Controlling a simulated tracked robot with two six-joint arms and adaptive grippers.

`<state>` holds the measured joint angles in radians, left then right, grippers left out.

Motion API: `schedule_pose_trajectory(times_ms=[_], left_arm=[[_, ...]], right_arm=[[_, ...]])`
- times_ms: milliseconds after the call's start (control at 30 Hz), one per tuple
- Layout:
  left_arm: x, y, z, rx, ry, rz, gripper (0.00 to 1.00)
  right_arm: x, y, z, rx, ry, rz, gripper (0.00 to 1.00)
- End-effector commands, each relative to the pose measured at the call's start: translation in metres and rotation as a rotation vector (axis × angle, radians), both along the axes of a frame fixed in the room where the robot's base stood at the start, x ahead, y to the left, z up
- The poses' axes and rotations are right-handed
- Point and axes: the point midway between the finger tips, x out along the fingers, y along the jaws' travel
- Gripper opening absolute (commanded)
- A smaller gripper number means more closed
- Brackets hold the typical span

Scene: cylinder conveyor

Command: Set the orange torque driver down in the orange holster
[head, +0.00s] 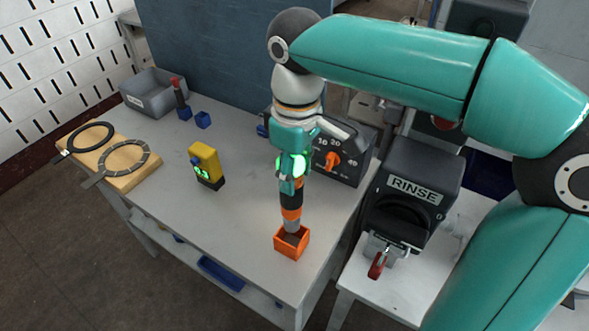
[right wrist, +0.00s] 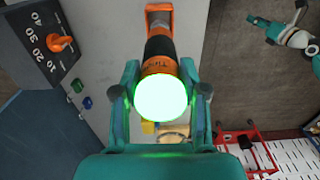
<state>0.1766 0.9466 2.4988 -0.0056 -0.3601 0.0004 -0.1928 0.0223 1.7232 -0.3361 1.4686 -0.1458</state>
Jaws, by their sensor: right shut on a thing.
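The orange torque driver (head: 291,215), with black and orange bands and a grey lower end, stands about upright. My right gripper (head: 291,178) is shut on its upper part. The orange holster (head: 291,247) is a small open box near the table's front edge. The driver's grey lower end is at the holster's opening; how deep it sits is hard to tell. In the right wrist view the driver (right wrist: 160,52) is between the fingers (right wrist: 160,92), with the holster (right wrist: 159,7) beyond it. My left gripper (right wrist: 300,42) shows small at the upper right there, its jaws unclear.
A dial box (head: 340,155) stands close behind the right gripper. The black RINSE machine (head: 412,190) is to the right. A yellow device (head: 206,165), blue blocks (head: 203,120), a grey bin (head: 153,92) and a wooden board with rings (head: 110,165) occupy the left and back. The table's front left is clear.

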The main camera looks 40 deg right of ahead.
Motion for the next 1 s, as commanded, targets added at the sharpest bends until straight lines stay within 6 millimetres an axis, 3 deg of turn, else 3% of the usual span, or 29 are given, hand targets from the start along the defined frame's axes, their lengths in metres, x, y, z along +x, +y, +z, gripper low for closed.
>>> schedule_pose_trajectory(times_ms=[1000], left_arm=[[0.0, 0.0, -0.029, 0.0, 0.0, 0.0, 0.4]], right_arm=[[0.0, 0.001, -0.037, 0.001, -0.002, 0.0, 0.0]])
